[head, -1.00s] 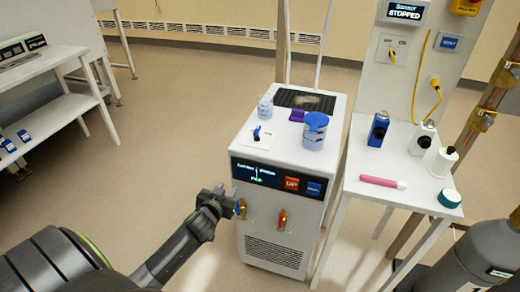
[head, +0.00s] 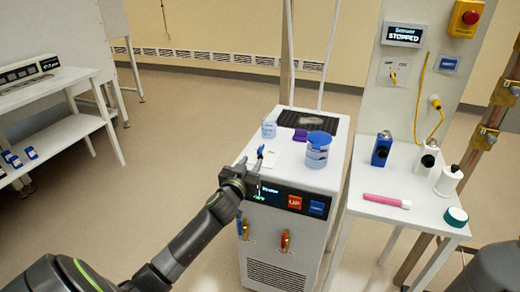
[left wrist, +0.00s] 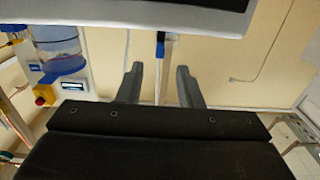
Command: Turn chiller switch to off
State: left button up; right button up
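The white chiller (head: 275,262) stands in the middle of the head view. Its toggle switch (head: 260,152) has a blue-tipped lever on a pale plate on the top, near the front left. My left gripper (head: 247,170) is at the chiller's top front edge, just before the switch, and hides part of it and the front display (head: 266,194). In the left wrist view the fingers (left wrist: 160,68) are apart, and the blue lever (left wrist: 160,40) lines up between them, seemingly just beyond the tips. Contact cannot be told. My right gripper is out of view.
A blue-lidded beaker (head: 317,150) and a smaller beaker (head: 269,128) stand on the chiller, with a purple item (head: 300,135) near them. A side table (head: 380,204) to the right holds bottles and a pink tube (head: 386,201).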

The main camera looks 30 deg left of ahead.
aim_at(258, 153)
pick_arm(q)
jog(key=x, duration=0.8)
jog(key=shift+w, duration=0.25)
grip_shut()
